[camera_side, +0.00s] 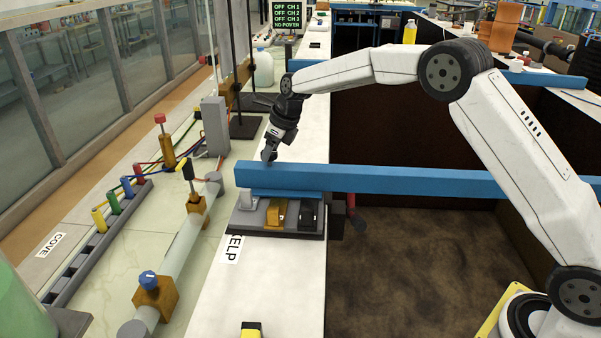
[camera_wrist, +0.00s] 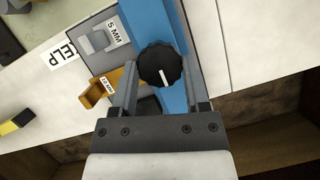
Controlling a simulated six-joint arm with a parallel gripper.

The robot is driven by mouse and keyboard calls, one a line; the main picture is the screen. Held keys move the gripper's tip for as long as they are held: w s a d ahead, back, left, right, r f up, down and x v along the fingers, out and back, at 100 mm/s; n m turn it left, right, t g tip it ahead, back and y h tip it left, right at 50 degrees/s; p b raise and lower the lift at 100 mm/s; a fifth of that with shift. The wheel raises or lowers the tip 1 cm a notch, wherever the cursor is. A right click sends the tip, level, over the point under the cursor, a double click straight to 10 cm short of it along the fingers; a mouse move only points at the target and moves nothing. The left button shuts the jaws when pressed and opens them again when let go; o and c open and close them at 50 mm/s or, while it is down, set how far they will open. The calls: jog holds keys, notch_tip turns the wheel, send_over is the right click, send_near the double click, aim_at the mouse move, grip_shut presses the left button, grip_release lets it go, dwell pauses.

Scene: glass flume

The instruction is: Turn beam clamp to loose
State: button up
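In the wrist view a round black knob (camera_wrist: 160,64) with a white pointer line sits over the blue beam (camera_wrist: 147,22); I take it to be the beam clamp's knob. The pointer line runs nearly up and down in that picture, slightly tilted. My gripper (camera_wrist: 162,78) is open, with one finger on each side of the knob and a gap showing on both sides. I cannot tell how far the fingertips are above it. In the side view my gripper (camera_side: 268,156) points down at the left end of the blue beam (camera_side: 370,180); the knob is hidden there.
A dark tray below the beam holds a yellow block (camera_side: 277,213) and a black block (camera_side: 308,215); a grey block (camera_wrist: 98,41) has a "5 MM" label. A pipe with a blue-knobbed valve (camera_side: 148,281) runs left. A dark open pit lies right of the white ledge.

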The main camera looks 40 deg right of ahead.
jog(key=c, duration=0.5)
jog(key=shift+n, duration=0.4)
jog(key=n+g+y, duration=0.1)
jog(key=n, duration=0.2)
jog(key=shift+w+d, duration=0.1)
jog(key=n+g+y, duration=0.1)
jog(key=n, duration=0.2)
jog(key=shift+w+n, duration=0.1)
jog(key=shift+n, duration=0.3)
jog(key=n+g, duration=0.2)
jog(key=n, duration=0.2)
jog(key=shift+w+n, duration=0.1)
jog(key=shift+n, duration=0.2)
jog(key=shift+n+g, duration=0.5)
jog(key=shift+n, duration=0.5)
jog(key=o, duration=1.3)
